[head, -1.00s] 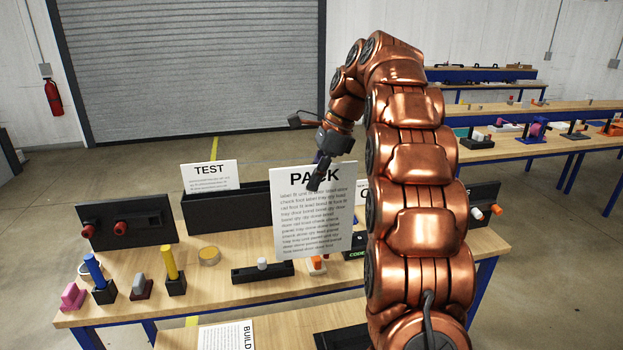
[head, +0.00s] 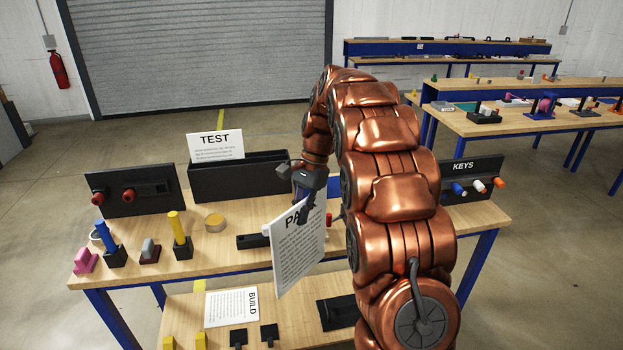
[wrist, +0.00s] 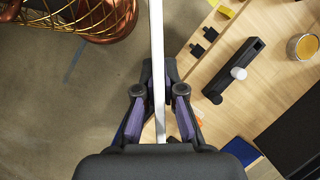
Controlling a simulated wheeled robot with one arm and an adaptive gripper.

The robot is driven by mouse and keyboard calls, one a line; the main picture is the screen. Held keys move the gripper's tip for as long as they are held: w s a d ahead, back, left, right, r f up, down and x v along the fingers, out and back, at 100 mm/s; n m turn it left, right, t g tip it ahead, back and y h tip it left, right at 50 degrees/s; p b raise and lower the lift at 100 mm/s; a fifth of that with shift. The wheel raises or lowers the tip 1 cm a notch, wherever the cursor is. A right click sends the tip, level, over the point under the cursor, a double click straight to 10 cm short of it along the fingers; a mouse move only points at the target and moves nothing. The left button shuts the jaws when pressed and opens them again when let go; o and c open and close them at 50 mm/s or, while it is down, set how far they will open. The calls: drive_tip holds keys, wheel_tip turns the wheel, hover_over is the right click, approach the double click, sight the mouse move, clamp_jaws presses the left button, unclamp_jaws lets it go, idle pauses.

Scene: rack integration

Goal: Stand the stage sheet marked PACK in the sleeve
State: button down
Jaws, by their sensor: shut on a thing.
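The white PACK sheet (head: 300,248) is held by its top edge in my gripper (head: 303,208), upright and turned at an angle to the head camera. In the wrist view the sheet (wrist: 157,60) shows edge-on as a thin white strip between the two fingers (wrist: 160,105). It hangs over the front part of the bench, its lower end in front of the tabletop edge. A long black open-topped box (head: 240,183) stands at the back of the bench with the TEST sheet (head: 215,146) upright in its left part. The right end of this box is behind my gripper.
A black bar with a white knob (wrist: 238,73) lies beside the sheet. Blue (head: 107,237) and yellow (head: 178,229) posts stand at left. A KEYS panel (head: 472,180) stands at right. The BUILD sheet (head: 231,307) lies on the lower shelf.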

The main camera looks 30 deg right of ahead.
drive_tip(key=a+f+n+g+h, duration=0.1)
drive_tip(key=a+f+n, duration=0.2)
drive_tip(key=f, duration=0.5)
drive_tip(key=s+a+f+n+g+h, duration=0.1)
drive_tip(key=a+f+n, duration=0.3)
drive_tip(key=f, duration=0.5)
drive_tip(key=a+f+n+h, duration=0.2)
drive_tip(key=f+n, duration=0.4)
drive_tip(key=f, duration=0.3)
drive_tip(key=shift+s+a+n+g, duration=0.3)
drive_tip(key=shift+a+g, duration=0.1)
drive_tip(key=shift+a, duration=0.3)
drive_tip(key=shift+w, duration=0.1)
